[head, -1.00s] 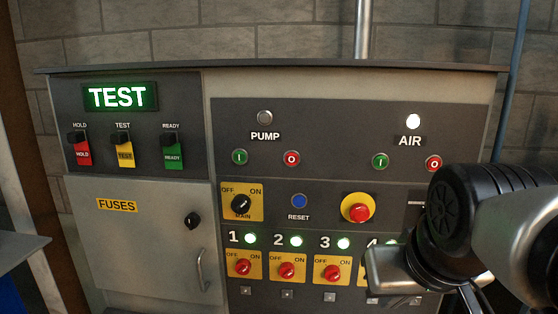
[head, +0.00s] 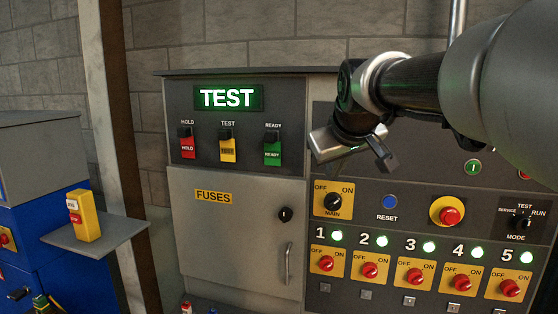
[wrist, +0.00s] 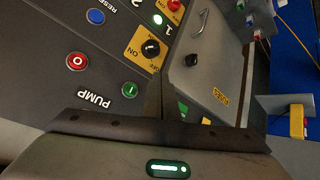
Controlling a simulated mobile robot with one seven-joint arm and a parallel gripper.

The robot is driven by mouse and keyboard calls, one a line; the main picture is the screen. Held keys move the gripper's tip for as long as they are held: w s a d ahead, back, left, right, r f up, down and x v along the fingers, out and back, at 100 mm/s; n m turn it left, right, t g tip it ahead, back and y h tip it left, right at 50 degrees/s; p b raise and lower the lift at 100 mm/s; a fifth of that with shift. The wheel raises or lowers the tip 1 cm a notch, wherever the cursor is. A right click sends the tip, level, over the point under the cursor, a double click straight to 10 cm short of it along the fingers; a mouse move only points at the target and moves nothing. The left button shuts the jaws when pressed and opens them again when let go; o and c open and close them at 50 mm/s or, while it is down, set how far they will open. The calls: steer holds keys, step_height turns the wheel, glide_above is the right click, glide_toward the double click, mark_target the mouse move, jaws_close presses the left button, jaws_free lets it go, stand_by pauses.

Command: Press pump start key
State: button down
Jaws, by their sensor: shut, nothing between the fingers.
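The pump start key, a green round button marked I (wrist: 129,89), shows in the wrist view beside the PUMP label (wrist: 95,100). A red button marked O (wrist: 75,61) sits near it. In the head view my arm and gripper hide the PUMP label and both its buttons. My gripper (head: 384,157) is shut and empty, in front of the upper panel. In the wrist view its dark housing fills the bottom, and the green key is clear above it. I see no contact with the key.
The green AIR button (head: 473,167) is right of my gripper. Below are the MAIN knob (head: 333,202), blue RESET button (head: 390,202) and red emergency button (head: 450,215). The FUSES door (head: 235,240) is left. A grey shelf (head: 115,233) holds a yellow control box (head: 84,216).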

steer(key=shift+w+a+r, duration=0.1)
steer(key=shift+w+a, duration=0.1)
steer(key=shift+w+d, duration=0.1)
steer(key=w+d+p, duration=0.2)
steer(key=w+p, duration=0.2)
steer(key=w, duration=0.4)
steer(key=shift+d, duration=0.3)
steer(key=shift+w, duration=0.15)
stand_by(1.9)
steer(key=shift+w+d, duration=0.1)
steer(key=shift+w, duration=0.25)
